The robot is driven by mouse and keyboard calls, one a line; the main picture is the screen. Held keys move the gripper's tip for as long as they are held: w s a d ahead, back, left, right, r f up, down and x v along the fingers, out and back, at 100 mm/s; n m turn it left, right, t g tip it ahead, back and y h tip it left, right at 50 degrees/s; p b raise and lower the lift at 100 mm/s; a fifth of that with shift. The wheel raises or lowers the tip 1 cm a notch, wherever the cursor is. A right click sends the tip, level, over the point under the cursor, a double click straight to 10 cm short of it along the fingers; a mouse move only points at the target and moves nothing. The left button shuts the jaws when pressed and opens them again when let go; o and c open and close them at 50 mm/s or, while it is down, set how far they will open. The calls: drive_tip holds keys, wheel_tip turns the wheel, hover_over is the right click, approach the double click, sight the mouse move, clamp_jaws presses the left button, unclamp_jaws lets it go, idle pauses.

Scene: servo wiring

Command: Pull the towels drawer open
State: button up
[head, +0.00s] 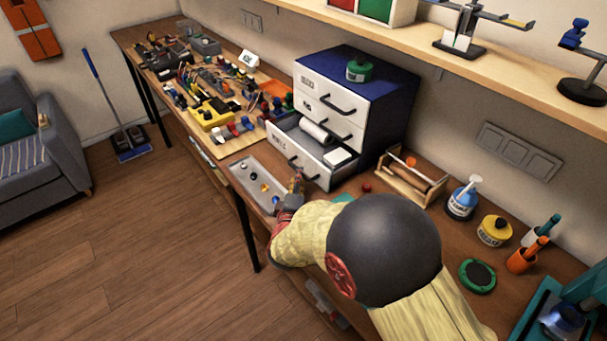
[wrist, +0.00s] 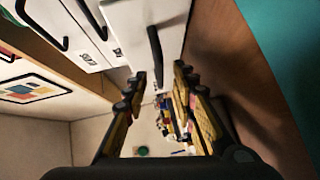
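The towels drawer (head: 298,160) is the lowest drawer in the blue cabinet (head: 388,100). It stands partly pulled out, with a white roll (head: 315,133) and a white block-like item (head: 338,158) inside. Its small label is hard to read. My gripper (head: 296,184) is in front of this drawer, near its dark handle (head: 307,170). In the wrist view my gripper (wrist: 160,78) is open, its fingers apart on both sides of a dark bar handle (wrist: 154,48) on a white front. I cannot tell whether the fingers touch it. My arm hides part of the counter.
A grey tray (head: 240,171) of small parts lies left of my gripper. A cluttered wiring board (head: 215,110) is beyond it. A wooden holder (head: 409,182), a blue bottle (head: 463,199) and a yellow pot (head: 494,231) stand to the right. A shelf (head: 400,28) overhangs the back.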

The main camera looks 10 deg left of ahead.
drive_tip(key=shift+w+a+f+b, duration=0.15)
drive_tip(key=shift+w+b, duration=0.15)
drive_tip(key=shift+w, duration=0.7)
drive_tip(key=shift+w+a+f+b, duration=0.15)
drive_tip(key=shift+w+b, duration=0.1)
drive_tip(key=shift+w, duration=0.75)
drive_tip(key=shift+d, duration=0.15)
drive_tip(key=shift+c, duration=0.3)
clamp_jaws()
